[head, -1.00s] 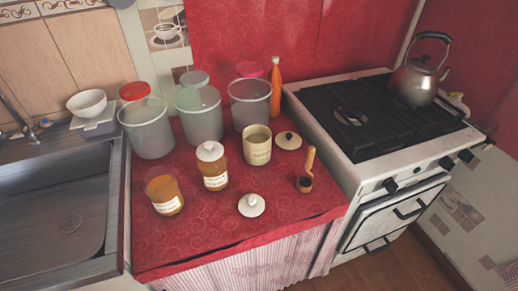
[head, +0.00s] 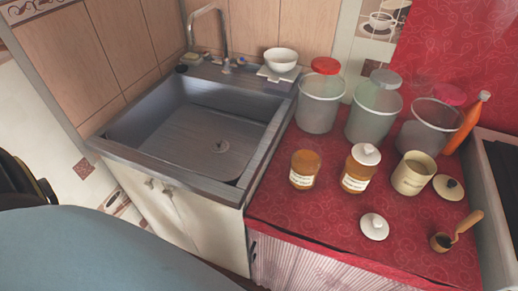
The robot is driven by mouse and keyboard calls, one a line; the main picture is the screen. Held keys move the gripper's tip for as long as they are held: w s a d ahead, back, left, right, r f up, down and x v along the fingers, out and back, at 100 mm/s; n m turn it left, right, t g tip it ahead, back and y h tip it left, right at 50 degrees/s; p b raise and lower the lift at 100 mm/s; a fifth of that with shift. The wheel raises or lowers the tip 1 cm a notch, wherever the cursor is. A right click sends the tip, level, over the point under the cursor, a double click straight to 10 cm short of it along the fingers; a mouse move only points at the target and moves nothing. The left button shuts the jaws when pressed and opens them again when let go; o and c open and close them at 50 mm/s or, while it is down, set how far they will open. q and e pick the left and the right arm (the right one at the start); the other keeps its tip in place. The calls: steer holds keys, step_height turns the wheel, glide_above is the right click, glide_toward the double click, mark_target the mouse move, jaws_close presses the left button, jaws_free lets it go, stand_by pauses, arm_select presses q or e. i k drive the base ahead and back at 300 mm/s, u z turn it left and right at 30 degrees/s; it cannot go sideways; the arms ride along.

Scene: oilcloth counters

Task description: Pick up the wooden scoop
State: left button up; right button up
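The wooden scoop (head: 467,221) is at the right end of the red oilcloth counter (head: 325,215), near the front. Its light handle points up and to the right, and its dark bowl end is toward the front left. Neither of my grippers is in view.
Two amber jars (head: 304,172) (head: 356,176) stand left of the canister; a white lid (head: 374,227) lies in front. Several tall clear containers (head: 373,117) and an orange bottle (head: 467,123) stand behind. The sink (head: 190,140) is left, the stove (head: 494,225) right.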

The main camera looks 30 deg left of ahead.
mark_target(441, 243)
steer(key=u, duration=0.7)
steer(key=k, duration=0.25)
steer(key=z, duration=3.7)
steer(key=k, duration=0.55)
steer(key=u, duration=1.1)
